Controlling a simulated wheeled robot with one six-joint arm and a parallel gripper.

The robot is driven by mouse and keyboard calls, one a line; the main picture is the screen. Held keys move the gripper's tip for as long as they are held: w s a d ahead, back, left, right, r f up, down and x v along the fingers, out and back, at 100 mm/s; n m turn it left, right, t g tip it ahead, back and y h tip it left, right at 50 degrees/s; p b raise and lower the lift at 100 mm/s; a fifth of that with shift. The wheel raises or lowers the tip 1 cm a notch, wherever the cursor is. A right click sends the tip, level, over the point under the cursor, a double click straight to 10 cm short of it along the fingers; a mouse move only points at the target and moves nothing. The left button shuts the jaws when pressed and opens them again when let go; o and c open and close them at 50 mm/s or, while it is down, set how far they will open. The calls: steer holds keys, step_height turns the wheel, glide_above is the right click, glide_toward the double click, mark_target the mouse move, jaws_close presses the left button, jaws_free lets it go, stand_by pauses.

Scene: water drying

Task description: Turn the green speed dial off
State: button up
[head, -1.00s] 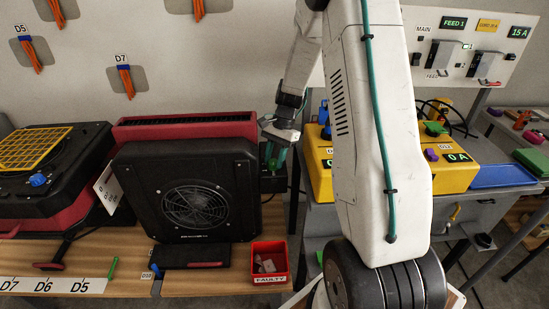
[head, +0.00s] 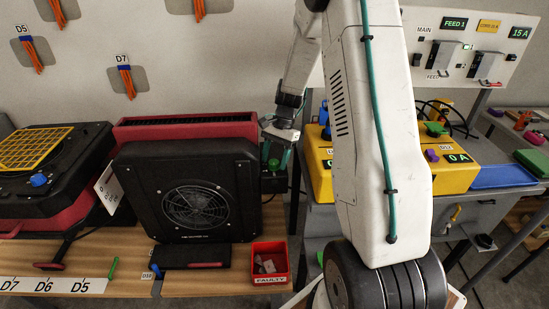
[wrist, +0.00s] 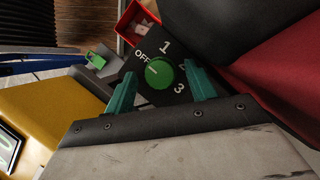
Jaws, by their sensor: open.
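The green speed dial (wrist: 159,72) is a round knob on a black panel (wrist: 172,46) marked OFF, 1, 2 and 3. A pale line on the dial appears to point left, towards the OFF side. My gripper (wrist: 159,69) is open, with one teal finger on each side of the dial and a visible gap on both sides. In the head view my gripper (head: 277,152) is at the right side of the black fan unit (head: 190,195), with the green dial (head: 273,163) showing between the fingers.
A red bin labelled FAULTY (head: 270,262) stands on the bench (head: 215,284) in front of the fan unit. Yellow boxes (head: 455,178) stand on the right behind my arm. A second black and red unit (head: 50,165) is at the left.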

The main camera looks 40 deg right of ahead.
steer(key=v, duration=0.7)
steer(key=shift+r, duration=0.4)
steer(key=shift+w+d, duration=0.1)
steer(key=s+a+r+n+t+h, duration=0.1)
steer(key=s+a+r+n, duration=0.3)
steer(key=s, duration=0.5)
steer(key=s+a+r+n+t+h, duration=0.1)
steer(key=s+a+r+n+h, duration=0.1)
steer(key=s+a+r+n, duration=0.3)
steer(key=s+a+r+n+h, duration=0.1)
steer(key=s+a+r+n, duration=0.4)
steer(key=s+a, duration=0.6)
steer(key=s+r, duration=0.2)
steer(key=s, duration=0.2)
steer(key=shift+a+r+t, duration=0.2)
steer(key=shift+r+t, duration=0.15)
steer(key=shift+t, duration=0.05)
